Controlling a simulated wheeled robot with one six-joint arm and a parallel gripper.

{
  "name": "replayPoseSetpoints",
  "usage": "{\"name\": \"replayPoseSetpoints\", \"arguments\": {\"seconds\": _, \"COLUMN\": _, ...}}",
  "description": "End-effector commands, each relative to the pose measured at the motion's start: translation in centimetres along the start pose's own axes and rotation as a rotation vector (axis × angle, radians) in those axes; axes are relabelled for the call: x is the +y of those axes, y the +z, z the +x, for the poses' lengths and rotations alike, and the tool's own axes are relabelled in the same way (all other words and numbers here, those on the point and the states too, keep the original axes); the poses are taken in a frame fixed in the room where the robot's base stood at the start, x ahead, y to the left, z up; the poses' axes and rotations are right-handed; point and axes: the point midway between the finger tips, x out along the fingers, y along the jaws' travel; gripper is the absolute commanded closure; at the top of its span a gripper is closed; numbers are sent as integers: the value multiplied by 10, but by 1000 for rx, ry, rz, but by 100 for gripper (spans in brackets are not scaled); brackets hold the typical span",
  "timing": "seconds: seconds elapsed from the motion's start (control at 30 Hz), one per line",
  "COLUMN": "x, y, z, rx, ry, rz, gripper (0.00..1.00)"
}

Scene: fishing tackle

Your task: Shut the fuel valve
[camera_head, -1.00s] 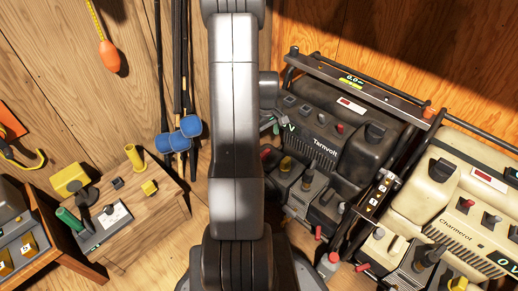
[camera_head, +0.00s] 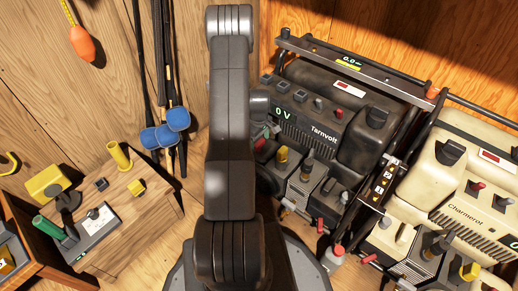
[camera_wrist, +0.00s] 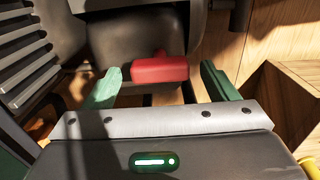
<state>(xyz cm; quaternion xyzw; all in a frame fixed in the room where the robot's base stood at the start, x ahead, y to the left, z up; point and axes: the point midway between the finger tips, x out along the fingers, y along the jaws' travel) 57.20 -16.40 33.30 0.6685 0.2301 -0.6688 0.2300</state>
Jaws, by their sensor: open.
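A dark generator marked Tarnvolt (camera_head: 350,112) stands right of my arm in the head view, its display reading 0 V. In the wrist view, a red handle (camera_wrist: 160,68) lies crosswise below a dark rounded body; it looks like a valve lever, but no label shows. My gripper (camera_wrist: 160,76) is open, with one green finger left of the red handle and one right of it. Gaps show on both sides, and the fingers do not appear to press on it. In the head view my arm hides most of the gripper, beside the generator's left end.
A cream generator marked Charmerot (camera_head: 462,209) stands to the right, close to the dark one. A small wooden table (camera_head: 150,222) with yellow and green items stands at left. Rods (camera_head: 165,70) lean on the wall. Black frame bars (camera_head: 360,75) surround the generators.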

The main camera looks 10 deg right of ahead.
Motion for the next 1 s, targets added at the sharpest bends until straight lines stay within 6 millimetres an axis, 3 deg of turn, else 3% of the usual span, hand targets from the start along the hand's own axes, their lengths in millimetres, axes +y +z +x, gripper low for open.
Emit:
{"name": "replayPoseSetpoints", "arguments": {"seconds": 0.03, "x": 0, "y": 0, "z": 12, "rx": -1, "ry": -1, "rz": 0, "gripper": 20}}
{"name": "replayPoseSetpoints", "arguments": {"seconds": 0.2, "x": 0, "y": 0, "z": 31, "rx": 0, "ry": 0, "rz": 0, "gripper": 20}}
{"name": "replayPoseSetpoints", "arguments": {"seconds": 0.6, "x": 0, "y": 0, "z": 36, "rx": 0, "ry": 0, "rz": 0, "gripper": 20}}
{"name": "replayPoseSetpoints", "arguments": {"seconds": 0.83, "x": 0, "y": 0, "z": 36, "rx": 0, "ry": 0, "rz": 0, "gripper": 63}}
{"name": "replayPoseSetpoints", "arguments": {"seconds": 1.0, "x": 0, "y": 0, "z": 36, "rx": 0, "ry": 0, "rz": 5, "gripper": 65}}
